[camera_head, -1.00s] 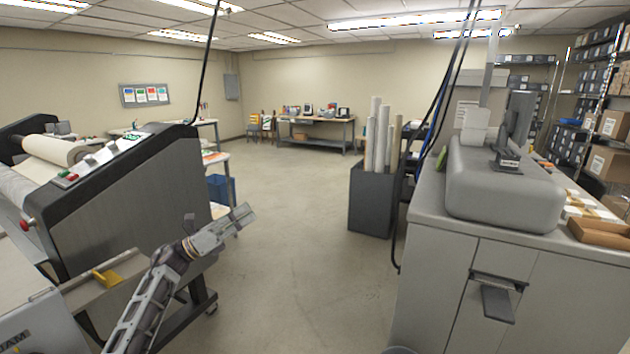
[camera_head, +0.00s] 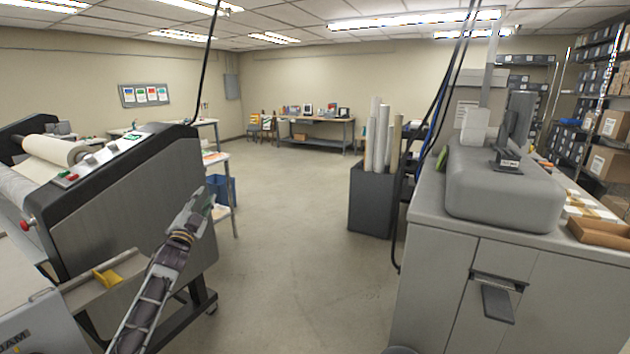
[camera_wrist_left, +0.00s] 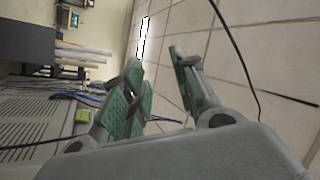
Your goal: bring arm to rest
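My left arm comes in from the lower left in the head view and reaches up beside the dark side panel of the laminator (camera_head: 130,215). My left gripper (camera_head: 204,200) is at its end, pointing up and away, in front of the panel's right edge. In the left wrist view the two green-padded fingers (camera_wrist_left: 157,62) stand apart with nothing between them. The gripper is open and empty. My right gripper is not in view.
A grey cabinet (camera_head: 438,270) with a machine (camera_head: 500,190) on it stands at the right. A dark bin (camera_head: 370,205) of paper rolls stands beside it. Cables hang above. A blue bin (camera_head: 221,188) sits beyond my gripper. The middle floor (camera_head: 290,250) is clear.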

